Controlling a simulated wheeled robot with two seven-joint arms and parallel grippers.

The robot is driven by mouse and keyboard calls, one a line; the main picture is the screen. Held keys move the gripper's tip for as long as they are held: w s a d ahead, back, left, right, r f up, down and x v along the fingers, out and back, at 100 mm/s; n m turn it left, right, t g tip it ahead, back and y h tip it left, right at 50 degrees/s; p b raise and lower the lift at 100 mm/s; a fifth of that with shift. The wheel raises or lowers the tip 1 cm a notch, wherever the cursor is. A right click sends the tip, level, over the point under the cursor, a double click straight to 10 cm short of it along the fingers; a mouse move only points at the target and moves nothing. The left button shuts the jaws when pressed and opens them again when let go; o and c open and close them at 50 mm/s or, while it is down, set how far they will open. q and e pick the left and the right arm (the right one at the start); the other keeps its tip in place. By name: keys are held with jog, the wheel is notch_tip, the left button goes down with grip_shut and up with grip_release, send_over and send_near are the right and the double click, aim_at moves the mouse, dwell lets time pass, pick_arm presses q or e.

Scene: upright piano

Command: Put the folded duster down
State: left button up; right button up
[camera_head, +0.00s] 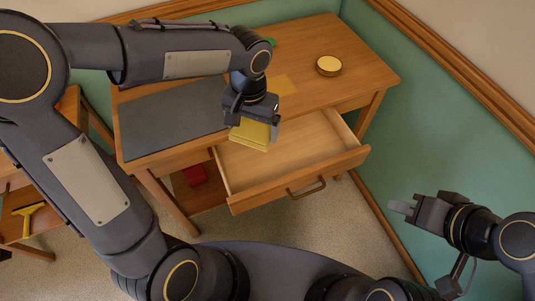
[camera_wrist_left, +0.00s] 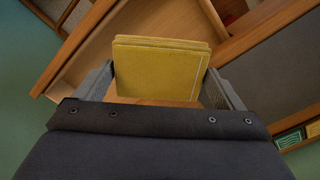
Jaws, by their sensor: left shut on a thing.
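The folded duster (camera_head: 250,134) is a yellow, layered square of cloth. My left gripper (camera_head: 252,119) is shut on it and holds it over the open drawer (camera_head: 290,158) of the wooden desk (camera_head: 300,50). In the left wrist view the duster (camera_wrist_left: 160,70) stands between the two fingers, with part of the drawer (camera_wrist_left: 90,60) behind it. The part of the drawer floor that shows is bare wood. I cannot tell how far the duster is above it. My right gripper (camera_head: 403,208) is at the lower right, away from the desk, with its fingers seen edge-on.
A grey mat (camera_head: 170,120) covers the desk's left part. A red object (camera_head: 195,175) is below the desk. A yellow-handled tool (camera_head: 30,215) lies on a wooden piece at far left.

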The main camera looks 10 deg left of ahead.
aim_at(255, 169)
pick_arm(q)
notch_tip(255, 169, down, 16)
jog(key=b, duration=0.2)
jog(key=shift+f+b, duration=0.25)
jog(key=shift+b, duration=0.1)
jog(key=shift+f, duration=0.1)
jog(key=shift+f, duration=0.15)
jog(key=o, duration=0.6)
